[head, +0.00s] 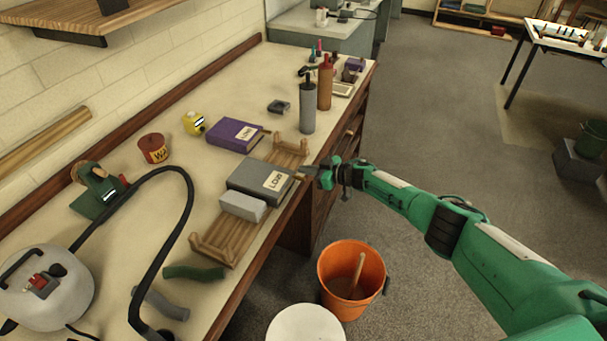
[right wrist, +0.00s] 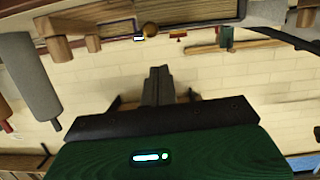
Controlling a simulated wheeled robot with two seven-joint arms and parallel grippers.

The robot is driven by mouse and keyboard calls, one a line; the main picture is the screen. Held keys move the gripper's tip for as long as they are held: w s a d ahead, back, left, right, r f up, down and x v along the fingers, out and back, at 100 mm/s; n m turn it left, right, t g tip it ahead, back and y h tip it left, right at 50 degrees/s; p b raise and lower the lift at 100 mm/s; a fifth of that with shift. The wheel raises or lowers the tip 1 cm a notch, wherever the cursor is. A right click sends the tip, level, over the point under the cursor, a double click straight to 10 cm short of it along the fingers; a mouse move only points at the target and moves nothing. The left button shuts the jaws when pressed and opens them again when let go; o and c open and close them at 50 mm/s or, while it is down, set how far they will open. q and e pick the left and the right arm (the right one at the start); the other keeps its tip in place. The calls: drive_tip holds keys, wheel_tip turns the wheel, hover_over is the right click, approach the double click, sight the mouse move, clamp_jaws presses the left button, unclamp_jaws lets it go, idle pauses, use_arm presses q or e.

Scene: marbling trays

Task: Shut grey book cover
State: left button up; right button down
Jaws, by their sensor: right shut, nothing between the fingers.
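The grey book (head: 250,177), with a pale label, lies on a wooden rack (head: 213,248) on the bench. Its cover looks flat or nearly so; I cannot tell whether a gap is left under it. My right gripper (head: 306,171) is shut and empty, its fingertips close to the book's right edge; touching or just apart, I cannot tell. In the right wrist view the shut fingers (right wrist: 158,84) point toward the pale brick wall, and a dark grey edge, perhaps the book, crosses the top. My left gripper is out of view.
A light grey block (head: 243,206) sits against the book's near side. A purple book (head: 232,134) lies behind it. A grey bottle (head: 307,108) and a red bottle (head: 325,85) stand beyond the rack. An orange bucket (head: 336,268) is on the floor below the bench edge.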

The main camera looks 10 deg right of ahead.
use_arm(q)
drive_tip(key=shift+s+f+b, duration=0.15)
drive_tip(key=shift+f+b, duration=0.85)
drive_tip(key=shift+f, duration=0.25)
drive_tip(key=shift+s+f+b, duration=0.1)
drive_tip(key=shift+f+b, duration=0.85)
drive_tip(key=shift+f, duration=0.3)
use_arm(e)
drive_tip(key=shift+w+d+f+m, duration=0.1)
drive_tip(key=shift+w+f+m, duration=0.1)
drive_tip(key=shift+f, duration=0.3)
drive_tip(key=shift+w+d+f+m, duration=0.1)
drive_tip(key=shift+d+f+m, duration=0.1)
drive_tip(key=shift+f, duration=0.35)
drive_tip(key=shift+w+d+f+m, duration=0.1)
drive_tip(key=shift+w+f+m, duration=0.1)
drive_tip(key=shift+f, duration=0.3)
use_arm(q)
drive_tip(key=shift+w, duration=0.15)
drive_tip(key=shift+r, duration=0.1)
